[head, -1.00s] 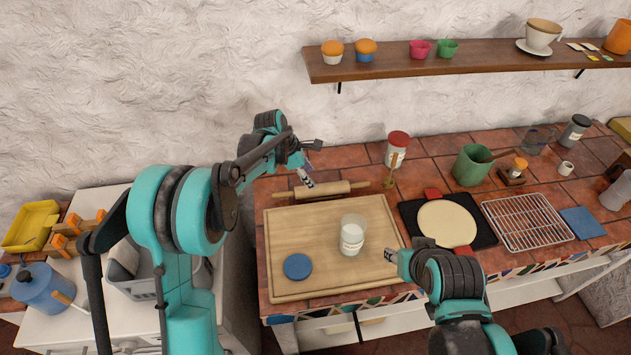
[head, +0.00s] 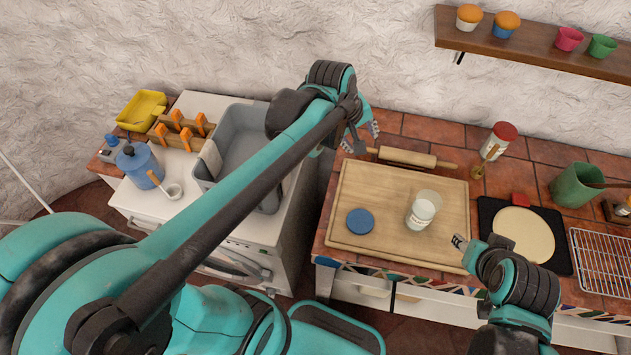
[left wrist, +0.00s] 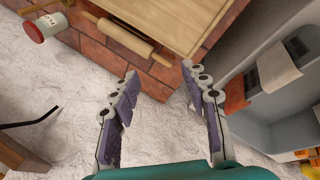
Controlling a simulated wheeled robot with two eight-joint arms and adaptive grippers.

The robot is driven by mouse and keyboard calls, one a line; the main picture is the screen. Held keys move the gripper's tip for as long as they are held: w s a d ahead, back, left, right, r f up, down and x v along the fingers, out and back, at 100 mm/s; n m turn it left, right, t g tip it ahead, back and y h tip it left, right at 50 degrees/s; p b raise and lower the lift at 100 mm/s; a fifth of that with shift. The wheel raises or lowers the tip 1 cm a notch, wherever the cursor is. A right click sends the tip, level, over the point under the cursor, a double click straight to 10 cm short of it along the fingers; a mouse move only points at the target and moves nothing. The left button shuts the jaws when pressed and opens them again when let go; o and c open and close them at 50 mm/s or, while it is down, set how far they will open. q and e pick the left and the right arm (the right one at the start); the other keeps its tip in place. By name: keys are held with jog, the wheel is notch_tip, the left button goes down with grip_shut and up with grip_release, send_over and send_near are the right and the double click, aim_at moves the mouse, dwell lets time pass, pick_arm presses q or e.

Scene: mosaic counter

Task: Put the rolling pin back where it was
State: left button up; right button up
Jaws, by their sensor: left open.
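The wooden rolling pin (head: 407,157) lies on the tiled counter behind the cutting board (head: 455,235), along its back edge. It also shows in the left wrist view (left wrist: 125,37), beyond my fingertips. My left gripper (left wrist: 163,87) is open and empty, with a clear gap between its fingers and the pin. In the head view the left gripper (head: 360,140) is at the counter's back left corner, partly hidden by its own arm, left of the pin's left end. My right gripper (head: 460,241) is near the board's front right corner; its finger gap is too small to judge.
A glass jar (head: 422,210) and a blue disc (head: 360,221) are on the board. A red-lidded jar (head: 497,142) stands right of the pin. A black mat with a dough round (head: 523,235) lies right of the board. A grey basin (head: 245,145) is at left.

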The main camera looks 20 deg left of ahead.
pick_arm(q)
jog(key=s+a+f+m+t+y, duration=0.1)
jog(key=s+a+m, duration=0.1)
jog(key=s+m, duration=0.3)
jog(key=s+a+f+m+t+y, duration=0.1)
jog(key=s+a+f+m, duration=0.1)
jog(key=s+m, duration=0.3)
jog(key=s+a, duration=0.1)
jog(key=s, duration=0.3)
jog(key=shift+s+f, duration=0.15)
jog(key=shift+s, duration=0.05)
jog(key=shift+a, duration=0.1)
notch_tip(320, 180, down, 8)
jog(key=b, duration=0.7)
jog(key=shift+b, duration=0.4)
